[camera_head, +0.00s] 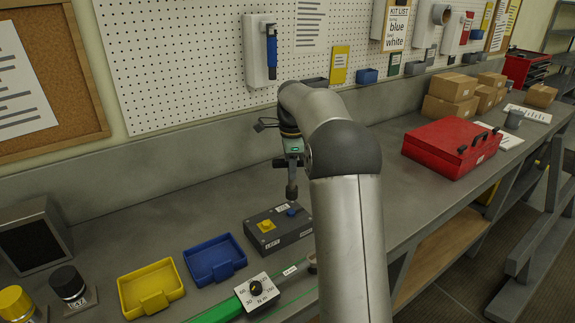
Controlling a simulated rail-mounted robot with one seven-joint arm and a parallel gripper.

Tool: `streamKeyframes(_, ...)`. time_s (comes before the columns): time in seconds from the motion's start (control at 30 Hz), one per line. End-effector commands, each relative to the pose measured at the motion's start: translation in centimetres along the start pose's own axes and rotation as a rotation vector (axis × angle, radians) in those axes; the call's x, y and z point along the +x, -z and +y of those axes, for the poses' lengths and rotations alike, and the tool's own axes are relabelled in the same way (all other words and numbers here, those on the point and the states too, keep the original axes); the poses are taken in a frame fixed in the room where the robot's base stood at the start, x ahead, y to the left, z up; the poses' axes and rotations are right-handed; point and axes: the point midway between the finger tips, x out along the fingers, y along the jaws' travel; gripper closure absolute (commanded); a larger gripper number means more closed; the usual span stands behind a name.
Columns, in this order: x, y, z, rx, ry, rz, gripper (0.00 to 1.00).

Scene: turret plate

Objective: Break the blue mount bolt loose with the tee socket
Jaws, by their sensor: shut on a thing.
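A grey block-shaped plate (282,236) lies on the bench, with a yellow bolt (266,226) at its left and the blue mount bolt (292,211) towards its back right. My gripper (291,162) is above the plate, shut on the tee socket. The dark lower part of the tee socket (291,189) points down, just above or at the blue bolt. I cannot tell whether it touches the bolt. The upper part of the tee socket is hidden by my gripper.
A yellow tray (131,296) and a blue tray (193,263) stand left of the plate. A white dial panel (271,298) and green bar (219,312) lie in front. A red toolbox (430,144) sits right. The pegboard wall (190,60) is behind. My arm hides some bench.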

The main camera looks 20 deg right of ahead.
Motion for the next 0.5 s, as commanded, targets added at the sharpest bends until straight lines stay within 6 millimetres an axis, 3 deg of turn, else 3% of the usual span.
streamKeyframes(0.5,4.4,0.0,0.0,0.0,0.001,0.0,1.0)
